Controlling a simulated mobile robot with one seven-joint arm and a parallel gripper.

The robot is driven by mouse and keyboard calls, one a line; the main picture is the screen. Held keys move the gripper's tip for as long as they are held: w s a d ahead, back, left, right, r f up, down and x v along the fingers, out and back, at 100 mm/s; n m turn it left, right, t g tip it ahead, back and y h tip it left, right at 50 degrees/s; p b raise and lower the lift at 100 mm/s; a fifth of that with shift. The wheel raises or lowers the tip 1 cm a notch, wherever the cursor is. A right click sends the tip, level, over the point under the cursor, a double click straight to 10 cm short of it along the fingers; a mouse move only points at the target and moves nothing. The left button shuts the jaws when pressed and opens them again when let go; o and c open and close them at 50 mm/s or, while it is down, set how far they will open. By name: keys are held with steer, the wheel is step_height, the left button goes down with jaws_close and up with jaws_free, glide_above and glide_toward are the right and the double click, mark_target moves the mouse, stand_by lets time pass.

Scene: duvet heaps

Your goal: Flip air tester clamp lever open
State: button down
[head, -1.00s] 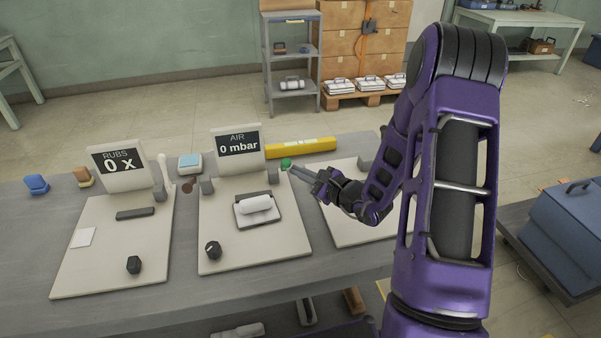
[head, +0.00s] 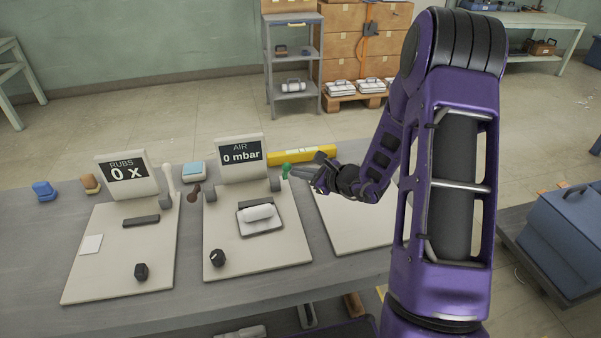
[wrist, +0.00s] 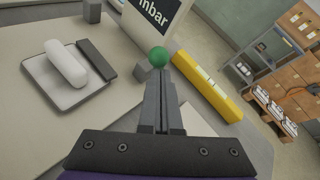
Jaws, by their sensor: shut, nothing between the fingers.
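The air tester (head: 255,245) is a pale board with a display reading "AIR 0 mbar" (head: 240,156) at its back. A green ball knob (head: 285,171), apparently the clamp lever's end, stands at its back right corner; it also shows in the wrist view (wrist: 158,57). The lever's shaft is mostly hidden behind my fingers. My gripper (head: 292,170) is shut and empty, coming from the right. Its fingertips (wrist: 158,76) are right at the green knob; I cannot tell whether they touch it. A white roll (head: 258,212) lies on a small tray on the board.
A yellow bar (head: 302,155) lies behind the knob. Grey blocks (head: 275,184) flank the air display. The rubs tester (head: 120,250) stands left, with white and brown levers between the boards. A black dial (head: 217,257) sits on the air board's front. Another pale board lies right.

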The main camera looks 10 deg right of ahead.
steer(key=w+r, duration=0.1)
steer(key=w+g, duration=0.1)
steer(key=w+r+g, duration=0.1)
steer(key=w, duration=0.1)
steer(key=shift+r+m, duration=0.3)
steer(key=shift+m, duration=0.1)
stand_by(0.4)
steer(key=shift+r+p, duration=0.55)
steer(key=shift+r, duration=0.25)
